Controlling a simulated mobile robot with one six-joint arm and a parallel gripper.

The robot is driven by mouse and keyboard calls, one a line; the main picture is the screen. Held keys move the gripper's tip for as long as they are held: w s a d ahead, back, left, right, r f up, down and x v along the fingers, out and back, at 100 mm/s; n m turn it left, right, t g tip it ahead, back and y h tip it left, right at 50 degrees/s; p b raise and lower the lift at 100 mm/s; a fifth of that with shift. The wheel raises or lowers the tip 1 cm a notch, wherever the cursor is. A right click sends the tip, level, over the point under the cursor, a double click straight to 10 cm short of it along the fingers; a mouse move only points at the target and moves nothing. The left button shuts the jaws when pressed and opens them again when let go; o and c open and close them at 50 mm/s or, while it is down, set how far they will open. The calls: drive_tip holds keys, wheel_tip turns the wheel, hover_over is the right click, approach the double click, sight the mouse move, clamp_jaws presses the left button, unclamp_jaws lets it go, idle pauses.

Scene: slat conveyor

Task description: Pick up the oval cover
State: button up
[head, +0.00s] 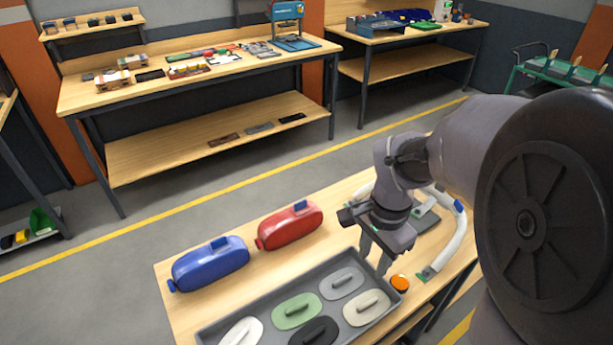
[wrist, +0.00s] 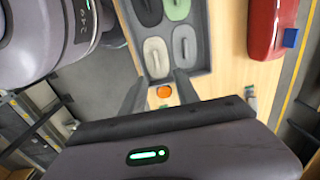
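Several oval covers with raised handles lie in a grey tray (head: 277,302): a white one (head: 241,333), a green one (head: 297,311), a black one (head: 315,333), a grey one (head: 342,283) and a beige one (head: 367,308). The beige cover (wrist: 155,57), grey cover (wrist: 184,45), green cover (wrist: 177,9) and black cover (wrist: 148,11) also show in the wrist view. My gripper (head: 376,258) is above the tray's right end, near the grey and beige covers. Its fingers (wrist: 160,90) stand apart with nothing held between them.
A blue case (head: 210,263) and a red case (head: 290,226) lie behind the tray on the wooden table (head: 170,301). An orange button (head: 400,283) sits right of the tray. A curved white tube (head: 447,250) lies at the table's right. Workbenches stand behind, across the floor.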

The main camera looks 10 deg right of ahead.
drive_tip(key=b, duration=0.6)
hover_over(364, 305)
drive_tip(key=shift+m, duration=0.4)
drive_tip(key=f, duration=1.3)
drive_tip(key=shift+w+f, duration=0.1)
drive_tip(key=shift+w, duration=0.1)
drive_tip(key=f+b, duration=0.2)
drive_tip(key=f, duration=0.3)
drive_tip(key=shift+s+f, duration=0.2)
drive_tip(key=shift+r, duration=0.15)
drive_tip(key=shift+c, duration=0.7)
clamp_jaws()
